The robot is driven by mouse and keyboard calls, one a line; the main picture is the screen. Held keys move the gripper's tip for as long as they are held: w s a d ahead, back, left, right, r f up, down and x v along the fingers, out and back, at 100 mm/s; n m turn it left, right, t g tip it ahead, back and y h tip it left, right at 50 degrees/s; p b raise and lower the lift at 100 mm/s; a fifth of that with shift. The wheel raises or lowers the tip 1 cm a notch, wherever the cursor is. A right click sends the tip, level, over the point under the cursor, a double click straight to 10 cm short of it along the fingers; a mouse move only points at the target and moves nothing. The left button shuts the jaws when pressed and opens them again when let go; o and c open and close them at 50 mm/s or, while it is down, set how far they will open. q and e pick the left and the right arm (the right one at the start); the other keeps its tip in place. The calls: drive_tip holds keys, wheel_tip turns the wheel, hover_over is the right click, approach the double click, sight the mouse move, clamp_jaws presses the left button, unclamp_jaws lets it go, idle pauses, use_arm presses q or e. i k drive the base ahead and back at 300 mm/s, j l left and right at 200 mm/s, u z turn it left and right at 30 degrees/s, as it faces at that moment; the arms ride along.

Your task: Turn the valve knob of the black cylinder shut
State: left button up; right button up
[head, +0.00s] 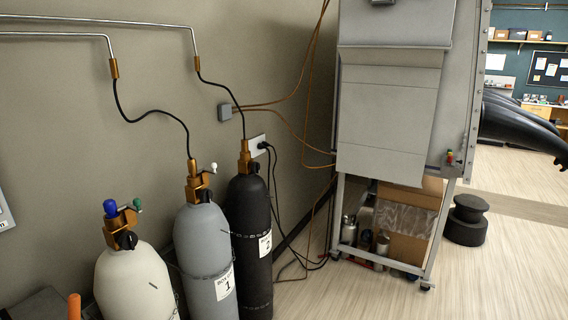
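The black cylinder (247,205) stands upright against the wall, with a white label bearing a 2. A brass valve (245,153) sits on its top, and a thin black hose runs up from it to a metal pipe. A dark round knob (254,168) shows at the valve's base, partly lost against the black cylinder. I cannot tell whether it is open or shut. Neither of my grippers is in view.
A grey cylinder (200,240) labelled 1 stands close left of the black one. A cream cylinder (133,277) with a blue cap stands farther left. A glove box (390,110) on a wheeled frame stands to the right. Open floor (500,265) lies at right.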

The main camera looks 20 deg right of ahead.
sight(254, 168)
drive_tip(key=i+l+z, duration=0.2)
drive_tip(key=i+l, duration=0.25)
drive_tip(key=i+l+z, duration=0.25)
drive_tip(key=i, duration=0.3)
drive_tip(key=l, duration=0.1)
